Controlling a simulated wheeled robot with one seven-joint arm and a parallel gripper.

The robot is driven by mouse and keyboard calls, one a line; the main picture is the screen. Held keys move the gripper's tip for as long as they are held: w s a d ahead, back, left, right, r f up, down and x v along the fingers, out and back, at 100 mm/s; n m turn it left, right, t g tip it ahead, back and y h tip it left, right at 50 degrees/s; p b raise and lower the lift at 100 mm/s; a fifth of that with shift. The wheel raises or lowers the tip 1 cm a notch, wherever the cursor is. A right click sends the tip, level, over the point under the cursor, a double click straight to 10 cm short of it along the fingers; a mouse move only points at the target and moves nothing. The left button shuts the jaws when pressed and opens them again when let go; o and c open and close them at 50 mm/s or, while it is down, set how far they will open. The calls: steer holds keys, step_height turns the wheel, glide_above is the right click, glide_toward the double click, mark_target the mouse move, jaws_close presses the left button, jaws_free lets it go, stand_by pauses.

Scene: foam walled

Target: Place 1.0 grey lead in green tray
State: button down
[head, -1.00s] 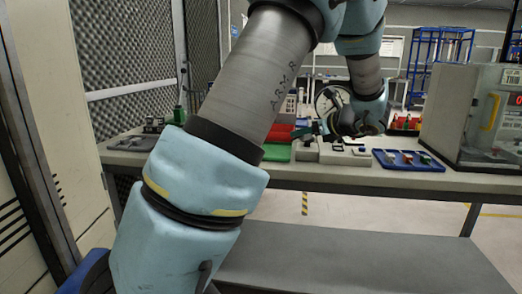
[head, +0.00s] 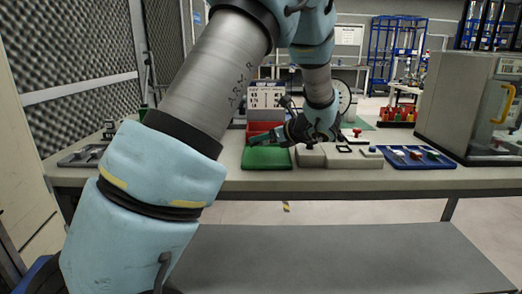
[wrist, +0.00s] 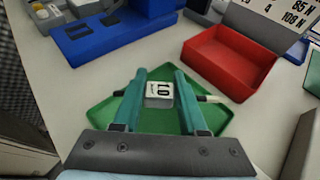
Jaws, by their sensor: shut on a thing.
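The green tray (head: 266,159) lies on the bench, left of the pale grey fixture. In the wrist view the green tray (wrist: 104,118) sits below my gripper (wrist: 160,84). My gripper's teal fingers are shut on the grey lead (wrist: 158,94), whose pale face reads "1.0". A pale piece with a dark tip sticks out to the right of the right finger. In the head view my gripper (head: 259,139) is just above the tray's back part, and the lead cannot be made out. Whether the lead touches the tray cannot be told.
A red bin (wrist: 231,58) stands close behind the tray. A blue block-like holder (wrist: 104,36) is at the upper left. The grey fixture (head: 340,157) and a blue tray with several leads (head: 420,160) lie to the right. Bare bench lies left of the green tray.

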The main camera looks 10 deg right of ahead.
mark_target(262, 157)
steer(key=shift+f, duration=2)
steer(key=shift+f, duration=0.1)
steer(key=shift+c, duration=2.2)
jaws_free()
steer(key=shift+r, duration=0.25)
steer(key=v, duration=1.2)
steer(key=shift+d+f+b, duration=0.1)
steer(key=shift+f+b, duration=0.1)
steer(key=shift+b, duration=0.15)
